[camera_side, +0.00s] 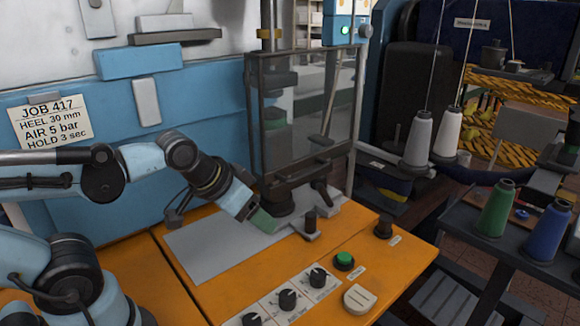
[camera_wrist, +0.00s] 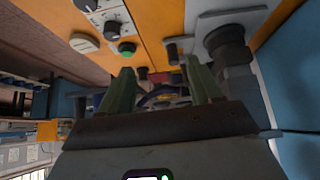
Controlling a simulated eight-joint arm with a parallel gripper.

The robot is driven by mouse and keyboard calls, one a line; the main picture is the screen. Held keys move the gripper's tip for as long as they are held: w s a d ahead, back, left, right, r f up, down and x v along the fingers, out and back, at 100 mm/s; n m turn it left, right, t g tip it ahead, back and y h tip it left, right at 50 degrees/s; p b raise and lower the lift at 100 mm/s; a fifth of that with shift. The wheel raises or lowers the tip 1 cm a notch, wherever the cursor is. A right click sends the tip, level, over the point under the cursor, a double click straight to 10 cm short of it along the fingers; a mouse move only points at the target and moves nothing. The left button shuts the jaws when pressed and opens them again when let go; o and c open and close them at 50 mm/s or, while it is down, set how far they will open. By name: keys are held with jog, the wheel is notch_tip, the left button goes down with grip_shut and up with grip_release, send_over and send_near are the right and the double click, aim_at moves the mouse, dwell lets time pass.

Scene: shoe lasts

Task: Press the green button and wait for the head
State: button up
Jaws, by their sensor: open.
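The green button (camera_side: 344,261) sits on the orange bench top, right of the row of black knobs. It also shows at the upper middle of the wrist view (camera_wrist: 127,48). My gripper (camera_side: 263,221) is over the grey plate, left of and behind the button, apart from it. In the wrist view my gripper's green fingers (camera_wrist: 160,88) are spread with nothing between them. The press head (camera_side: 276,125) appears as a dark shape behind the clear guard; its exact height is hard to tell. A dark block (camera_side: 280,201) stands below the guard.
Short dark posts (camera_side: 383,228) stand near the button. The clear guard (camera_side: 303,108) rises behind. Thread cones (camera_side: 495,208) stand on a dark table at right.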

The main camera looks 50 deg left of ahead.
grip_shut()
dwell(1.3)
